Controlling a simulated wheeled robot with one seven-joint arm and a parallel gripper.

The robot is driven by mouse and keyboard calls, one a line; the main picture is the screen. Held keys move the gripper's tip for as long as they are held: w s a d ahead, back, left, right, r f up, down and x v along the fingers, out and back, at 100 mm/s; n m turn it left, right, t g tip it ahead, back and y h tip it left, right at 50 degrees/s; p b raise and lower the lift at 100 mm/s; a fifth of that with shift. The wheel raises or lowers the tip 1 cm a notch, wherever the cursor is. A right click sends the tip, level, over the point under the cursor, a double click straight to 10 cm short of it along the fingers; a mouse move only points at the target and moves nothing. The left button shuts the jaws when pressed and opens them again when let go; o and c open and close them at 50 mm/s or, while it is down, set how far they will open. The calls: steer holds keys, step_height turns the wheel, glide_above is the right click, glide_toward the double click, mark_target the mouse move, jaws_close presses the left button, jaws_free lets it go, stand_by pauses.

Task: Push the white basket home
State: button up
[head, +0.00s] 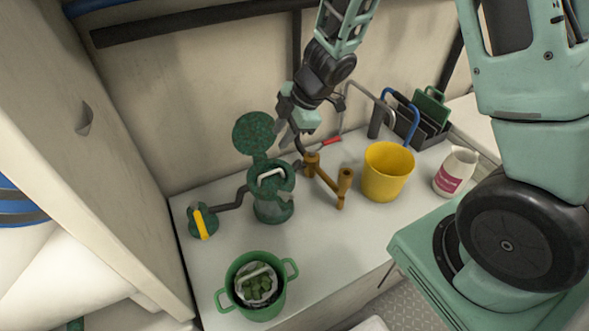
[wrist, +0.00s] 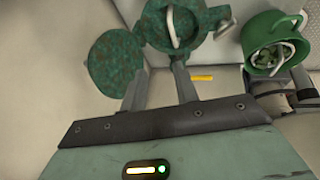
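A green speckled strainer housing (head: 272,210) stands on the white counter, its round lid (head: 252,133) swung up behind it. In its top opening is a white basket, of which mainly the handle (head: 272,174) shows; how deep it sits I cannot tell. In the wrist view are the housing (wrist: 205,42), the white handle (wrist: 171,27) and the lid (wrist: 116,67). My gripper (head: 292,141) is above and behind the housing, to the right of the lid. Its two fingers (wrist: 160,75) are apart with nothing between them.
A green two-handled bucket (head: 239,302) in front holds another whitish basket with green weed (head: 257,284). A yellow-handled valve (head: 203,222) is left. Orange-brown pipework (head: 322,180), a yellow bucket (head: 387,173), a white jug (head: 455,172) and a dark rack (head: 425,130) are right.

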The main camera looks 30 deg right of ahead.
steer(key=s+a+r+m+t+h, duration=0.2)
steer(key=s+a+r+m+h, duration=0.1)
steer(key=s+a+r+m, duration=0.4)
steer(key=s+a+r+m+g, duration=0.1)
steer(key=s+r+g, duration=0.1)
steer(key=s, duration=0.7)
steer(key=s+a+r+m+g, duration=0.1)
steer(key=s+a+r+g, duration=0.1)
steer(key=s, duration=0.8)
steer(key=shift+s+r+m+g, duration=0.15)
steer(key=shift+r+m+g, duration=0.15)
steer(key=shift+g, duration=0.3)
